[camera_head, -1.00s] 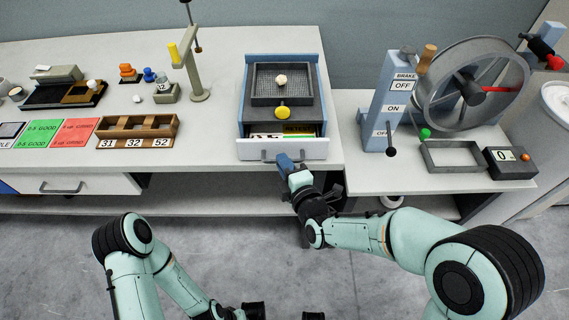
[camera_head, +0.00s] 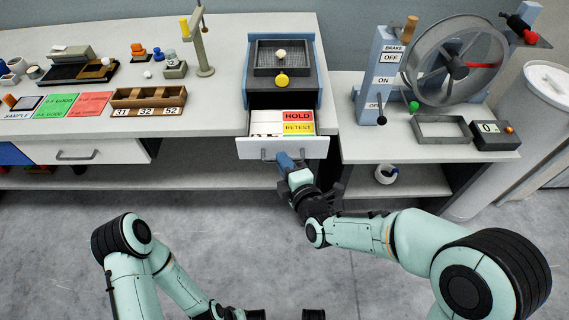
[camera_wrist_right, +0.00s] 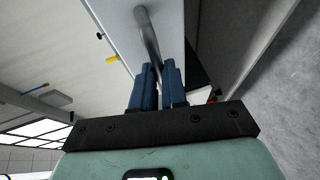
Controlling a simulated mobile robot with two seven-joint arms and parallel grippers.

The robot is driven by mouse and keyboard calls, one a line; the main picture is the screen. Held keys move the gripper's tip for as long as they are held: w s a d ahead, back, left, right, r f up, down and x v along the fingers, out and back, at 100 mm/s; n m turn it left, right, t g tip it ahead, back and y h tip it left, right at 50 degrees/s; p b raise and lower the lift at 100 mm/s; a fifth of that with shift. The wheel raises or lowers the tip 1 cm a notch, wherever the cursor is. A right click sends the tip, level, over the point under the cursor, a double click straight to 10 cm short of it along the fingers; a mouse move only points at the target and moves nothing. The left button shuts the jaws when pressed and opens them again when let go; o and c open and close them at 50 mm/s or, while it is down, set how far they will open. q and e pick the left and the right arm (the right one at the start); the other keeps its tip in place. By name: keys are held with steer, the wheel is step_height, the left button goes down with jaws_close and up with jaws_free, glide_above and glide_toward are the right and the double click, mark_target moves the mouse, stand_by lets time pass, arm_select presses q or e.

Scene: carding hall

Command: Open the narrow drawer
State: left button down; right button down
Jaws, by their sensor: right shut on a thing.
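The narrow drawer (camera_head: 250,148) has a white front and slides out of a blue-sided unit (camera_head: 322,85) on the bench. It stands open, showing a red HOLD card, a yellow RETEST card and white cards inside. My right gripper (camera_head: 286,160) is at the front, shut on the drawer's bar handle. In the right wrist view, the grey handle (camera_wrist_right: 148,35) runs down between my two blue fingers (camera_wrist_right: 158,85), which hide its lower part.
A wider white drawer (camera_head: 115,151) with its own handle is closed at the left. A wooden number tray (camera_head: 148,97) and green and red cards lie on the bench. A brake panel (camera_head: 388,70) and wheel (camera_head: 455,60) stand at the right. The floor in front is clear.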

steer(key=shift+w, duration=0.1)
steer(key=c, duration=1.2)
jaws_free()
steer(key=shift+o, duration=0.2)
